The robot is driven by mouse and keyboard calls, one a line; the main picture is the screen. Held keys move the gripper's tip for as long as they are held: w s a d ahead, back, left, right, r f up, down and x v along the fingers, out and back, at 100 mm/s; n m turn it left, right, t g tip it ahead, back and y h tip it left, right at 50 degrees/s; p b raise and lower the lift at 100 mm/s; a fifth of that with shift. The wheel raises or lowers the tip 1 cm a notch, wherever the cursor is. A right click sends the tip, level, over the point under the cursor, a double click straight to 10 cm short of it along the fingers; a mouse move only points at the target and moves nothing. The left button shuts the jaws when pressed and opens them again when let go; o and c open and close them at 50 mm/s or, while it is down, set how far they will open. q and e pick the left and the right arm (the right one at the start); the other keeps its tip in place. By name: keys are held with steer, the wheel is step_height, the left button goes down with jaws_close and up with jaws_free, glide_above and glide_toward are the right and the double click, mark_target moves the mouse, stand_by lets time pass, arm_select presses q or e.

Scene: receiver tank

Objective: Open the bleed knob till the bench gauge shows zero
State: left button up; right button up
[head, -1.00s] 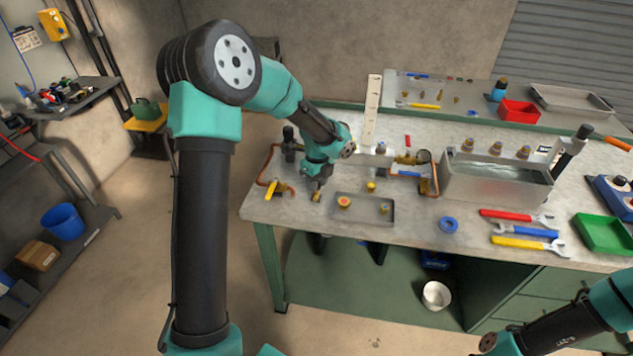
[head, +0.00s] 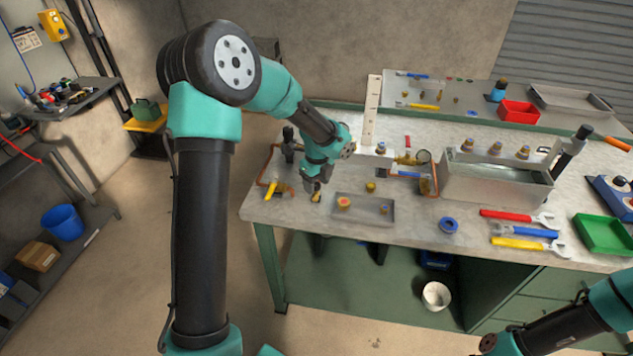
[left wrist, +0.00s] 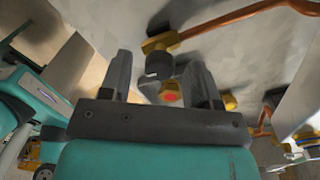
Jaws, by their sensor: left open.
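My left gripper (head: 313,184) is open over the bench's left end, just above a small brass fitting (head: 316,197). In the left wrist view the two fingers (left wrist: 165,80) stand apart, with a dark round knob (left wrist: 158,65) on a brass fitting (left wrist: 160,41) beyond and between them. A brass piece with a red face (left wrist: 171,96) shows close to the right finger. I cannot tell which of these is the bleed knob, or whether a finger touches any.
A yellow-handled valve (head: 271,189) is left of the gripper. A shallow tray (head: 363,219) with small parts lies right of it. A metal tank (head: 490,188), wrenches (head: 525,230) and a green bin (head: 604,236) are further right. Bare bench lies along the front edge.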

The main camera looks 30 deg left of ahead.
mark_target(318, 183)
arm_select(q)
step_height(318, 183, up, 17)
steer(key=shift+w+r, duration=0.2)
steer(key=shift+w, duration=0.15)
stand_by(0.3)
steer(key=shift+s+f, duration=0.1)
stand_by(0.4)
